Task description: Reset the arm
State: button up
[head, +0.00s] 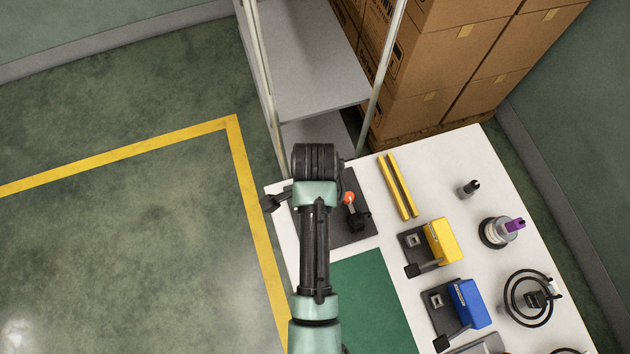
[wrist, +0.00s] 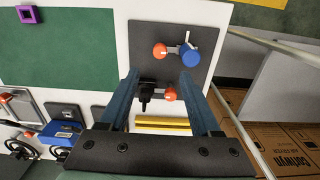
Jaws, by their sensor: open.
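My arm (head: 315,245) reaches out over the left part of the white table in the head view. My gripper (wrist: 158,80) shows in the wrist view with its two blue fingers spread apart and nothing held between them. Beyond and below the fingers is a dark grey plate with an orange ball (wrist: 159,50) and a blue knob (wrist: 188,60). A second orange ball (wrist: 170,94) on a black fixture shows between the fingers; I cannot tell its distance from them. In the head view the arm hides part of the plate (head: 355,232), and the fingertips cannot be made out.
The white table (head: 450,205) carries yellow bars (head: 397,187), a yellow device (head: 440,243), a blue device (head: 465,303) and a green mat (head: 372,290). A grey shelf rack (head: 315,75) and stacked cardboard boxes (head: 450,65) stand behind. Open floor (head: 120,240) lies left.

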jog(key=shift+r, duration=0.95)
jog(key=w+r+n+t+b, duration=0.2)
jog(key=w+r+n+t, duration=0.5)
jog(key=w+r, duration=0.95)
jog(key=w+r+n+t, duration=0.1)
jog(key=w+r+t, duration=0.2)
jog(key=r+t, duration=1.1)
jog(key=s+r+n+t, duration=0.2)
jog(key=s+r, duration=0.3)
jog(key=r, duration=0.6)
jog(key=s+r+n+t+b, duration=0.1)
jog(key=s+r, duration=0.4)
jog(key=r, duration=0.7)
jog(key=s+r+n+t+b, duration=0.1)
jog(key=s+r+n+t, duration=0.2)
jog(key=r, duration=0.8)
jog(key=shift+s+r+n, duration=0.3)
jog(key=shift+s+r, duration=0.05)
jog(key=shift+s, duration=0.85)
